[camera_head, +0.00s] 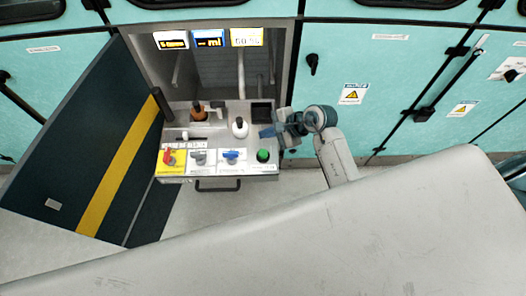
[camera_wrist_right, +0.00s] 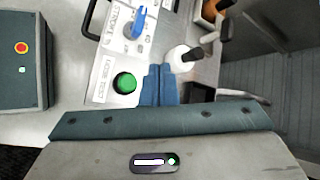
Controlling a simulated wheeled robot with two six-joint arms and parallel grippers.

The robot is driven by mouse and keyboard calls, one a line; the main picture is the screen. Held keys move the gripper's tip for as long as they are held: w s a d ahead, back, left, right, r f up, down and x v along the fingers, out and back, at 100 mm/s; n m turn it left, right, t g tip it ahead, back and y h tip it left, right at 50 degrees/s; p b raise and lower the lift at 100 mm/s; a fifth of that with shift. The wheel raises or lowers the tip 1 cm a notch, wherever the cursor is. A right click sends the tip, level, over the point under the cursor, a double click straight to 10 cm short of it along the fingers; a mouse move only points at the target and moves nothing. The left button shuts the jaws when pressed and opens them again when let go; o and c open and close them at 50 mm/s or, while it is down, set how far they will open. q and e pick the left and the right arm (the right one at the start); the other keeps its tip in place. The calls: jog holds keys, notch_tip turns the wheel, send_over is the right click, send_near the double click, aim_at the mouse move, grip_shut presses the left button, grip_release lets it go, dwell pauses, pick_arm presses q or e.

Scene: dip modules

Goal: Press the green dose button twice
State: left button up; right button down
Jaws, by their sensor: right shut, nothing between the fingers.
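The green dose button (camera_head: 263,155) is a round domed button at the front right of the pull-out panel (camera_head: 215,171). In the right wrist view the green button (camera_wrist_right: 125,83) lies just left of my right gripper (camera_wrist_right: 158,72), beside a white label. My right gripper (camera_head: 268,132) is shut with its blue fingers together and nothing between them. In the head view it reaches in from the right over the panel's right edge, a little behind the button. The fingertips look apart from the button. My left gripper is not in view.
A blue valve handle (camera_head: 231,155), a grey handle (camera_head: 198,157) and a red handle (camera_head: 170,158) line the panel's front. An open dark door (camera_head: 85,150) is at left.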

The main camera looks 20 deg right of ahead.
jog(key=b, duration=0.5)
send_over(260, 151)
jog(key=s+d, duration=0.1)
jog(key=d, duration=0.1)
jog(key=f, duration=0.7)
jog(key=shift+s+a+f, duration=0.1)
jog(key=shift+s+f, duration=0.1)
jog(key=shift+f, duration=0.2)
jog(key=shift+f+b, duration=0.5)
jog(key=shift+f, duration=0.1)
dwell(0.4)
jog(key=shift+f+b, duration=0.3)
jog(key=shift+b, duration=0.2)
jog(key=shift+f+b, duration=0.65)
dwell(0.5)
jog(key=shift+r, duration=0.1)
jog(key=shift+r+p, duration=0.7)
jog(key=shift+r, duration=0.3)
jog(key=shift+r+p, duration=1.6)
jog(key=shift+r, duration=0.9)
